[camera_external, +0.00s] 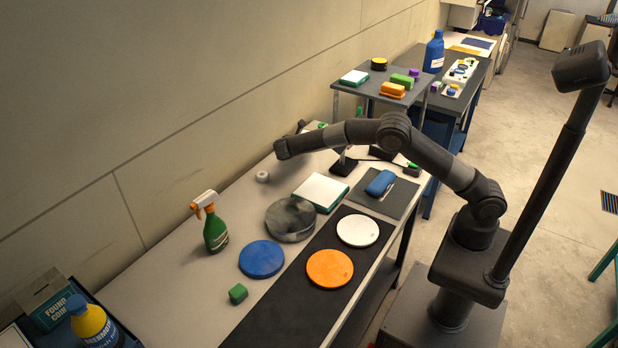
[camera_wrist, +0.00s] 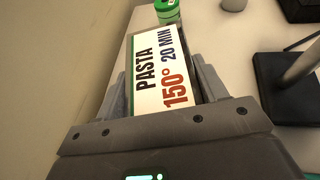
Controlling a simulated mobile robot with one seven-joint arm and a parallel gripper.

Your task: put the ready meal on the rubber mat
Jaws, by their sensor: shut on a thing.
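The ready meal (camera_wrist: 170,62) is a flat white box with green edges, printed "PASTA 150° 20 MIN". In the wrist view my gripper (camera_wrist: 162,85) is shut on it, one finger along each side. In the external view my gripper (camera_external: 300,128) is at the far part of the bench near the wall, mostly behind my wrist; the meal cannot be made out there. A small dark grey mat (camera_external: 400,205) lies at the bench's right side with a blue case (camera_external: 381,183) on it. A long black mat (camera_external: 265,320) runs along the front. I cannot tell which is the rubber mat.
A white disc (camera_external: 357,230) and an orange disc (camera_external: 329,268) lie on the long mat. A black stand base (camera_wrist: 285,85) is right of my gripper. A green-lidded jar (camera_wrist: 166,10) is beyond the meal. A white-topped green box (camera_external: 320,190) lies mid-bench.

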